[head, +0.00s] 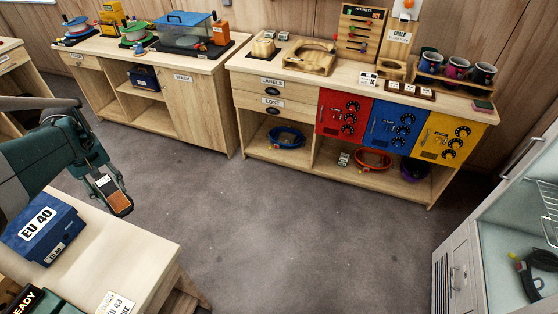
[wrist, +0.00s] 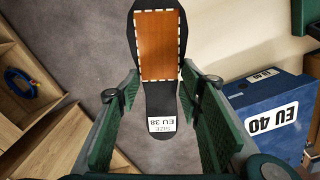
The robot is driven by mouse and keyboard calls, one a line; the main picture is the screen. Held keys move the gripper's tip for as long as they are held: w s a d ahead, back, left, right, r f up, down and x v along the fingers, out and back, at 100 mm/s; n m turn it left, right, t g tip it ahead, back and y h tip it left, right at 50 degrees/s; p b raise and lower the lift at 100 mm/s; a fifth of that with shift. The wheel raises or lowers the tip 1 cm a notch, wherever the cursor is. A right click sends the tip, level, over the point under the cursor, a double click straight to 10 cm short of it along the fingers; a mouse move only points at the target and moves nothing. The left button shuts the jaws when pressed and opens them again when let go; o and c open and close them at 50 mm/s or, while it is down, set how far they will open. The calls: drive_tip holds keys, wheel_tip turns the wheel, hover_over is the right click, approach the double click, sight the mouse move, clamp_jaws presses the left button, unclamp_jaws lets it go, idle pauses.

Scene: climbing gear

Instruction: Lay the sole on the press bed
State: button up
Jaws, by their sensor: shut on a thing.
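The sole (wrist: 186,80) is black with a brown panel edged in white and a label reading "EU 38". It shows small in the head view too (head: 120,203). My gripper (wrist: 162,92) is shut on the sole at its narrower labelled part, with the wider part sticking out ahead. In the head view my gripper (head: 106,187) holds it in the air, beside the blue box and near the edge of the pale bench. I cannot make out a press bed in either view.
A blue "EU 40" box (head: 42,228) stands on the pale bench (head: 118,252); it is also close on the right in the wrist view (wrist: 268,115). A dark green "READY" thing (head: 40,302) is at the lower left. The grey floor (head: 270,225) is clear. Cabinets (head: 290,110) line the wall.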

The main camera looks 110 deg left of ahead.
drive_tip(key=s+d+f+n, duration=0.1)
drive_tip(key=d+f+n, duration=0.15)
drive_tip(key=d, duration=1.15)
drive_tip(key=n, duration=0.2)
hover_over(81, 282)
drive_tip(key=shift+f+b, duration=0.3)
drive_tip(key=shift+f, duration=0.65)
drive_tip(key=shift+f+b, duration=0.4)
drive_tip(key=shift+f, duration=2.7)
drive_tip(key=shift+f, duration=0.1)
drive_tip(key=shift+f, duration=1.8)
drive_tip(key=shift+f+b, duration=0.1)
drive_tip(key=shift+b, duration=0.25)
